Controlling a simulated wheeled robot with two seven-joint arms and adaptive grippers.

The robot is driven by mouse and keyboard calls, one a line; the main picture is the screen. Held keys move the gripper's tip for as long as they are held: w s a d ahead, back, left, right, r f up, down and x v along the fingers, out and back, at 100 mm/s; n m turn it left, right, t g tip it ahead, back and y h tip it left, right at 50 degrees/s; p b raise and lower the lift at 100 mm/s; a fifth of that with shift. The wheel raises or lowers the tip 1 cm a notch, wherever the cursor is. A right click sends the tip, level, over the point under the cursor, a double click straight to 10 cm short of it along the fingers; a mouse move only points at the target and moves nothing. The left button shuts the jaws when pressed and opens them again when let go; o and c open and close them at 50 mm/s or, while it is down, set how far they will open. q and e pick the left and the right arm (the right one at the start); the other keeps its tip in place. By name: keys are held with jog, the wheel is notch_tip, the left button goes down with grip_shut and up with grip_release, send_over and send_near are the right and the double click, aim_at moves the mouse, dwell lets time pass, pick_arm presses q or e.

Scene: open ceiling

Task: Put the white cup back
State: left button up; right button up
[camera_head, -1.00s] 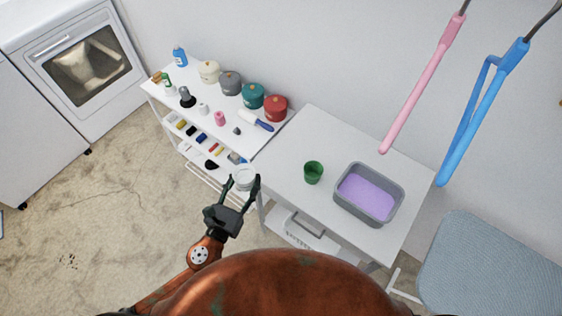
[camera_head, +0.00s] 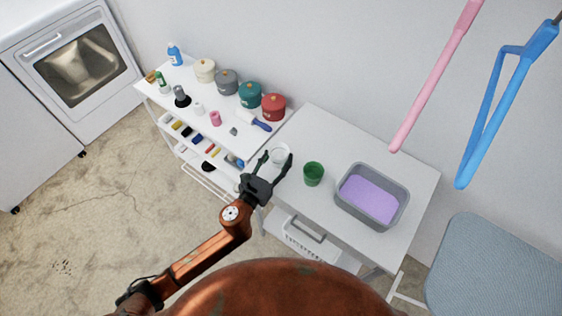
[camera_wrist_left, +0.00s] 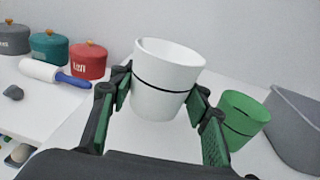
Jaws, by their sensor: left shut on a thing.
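The white cup (camera_wrist_left: 165,82) is between the two fingers of my left gripper (camera_wrist_left: 160,98), which is shut on it. The cup is nearly upright and has a dark line around its middle. In the head view the white cup (camera_head: 279,156) and my left gripper (camera_head: 274,163) are over the left end of the white table (camera_head: 325,130). I cannot tell whether the cup touches the tabletop. A green cup (camera_head: 313,174) stands on the table just right of it, and also shows in the left wrist view (camera_wrist_left: 238,118). My right gripper is not in view.
A grey basin (camera_head: 372,223) with purple liquid stands on the table's right part. A white shelf (camera_head: 195,92) at left bears several lidded pots, a lint roller (camera_head: 254,121), a pink cup (camera_head: 215,118) and bottles. Pink and blue hanging things are at upper right.

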pick_arm(q)
jog(key=shift+w+d+f, duration=0.15)
jog(key=shift+w+f, duration=0.15)
jog(key=f+b, duration=0.1)
jog(key=f, duration=0.1)
jog(key=f+b, duration=0.1)
jog(key=shift+w+d+f+b, duration=0.1)
jog(key=shift+w+f+b, duration=0.2)
jog(key=shift+f, duration=0.25)
jog(key=shift+s+r, duration=0.1)
jog(key=shift+r, duration=0.1)
jog(key=shift+f, duration=0.2)
jog(key=o, duration=1.2)
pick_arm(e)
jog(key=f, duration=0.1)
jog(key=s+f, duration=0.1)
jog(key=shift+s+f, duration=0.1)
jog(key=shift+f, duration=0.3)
pick_arm(q)
jog(key=shift+o, duration=0.2)
jog(key=shift+r, duration=0.15)
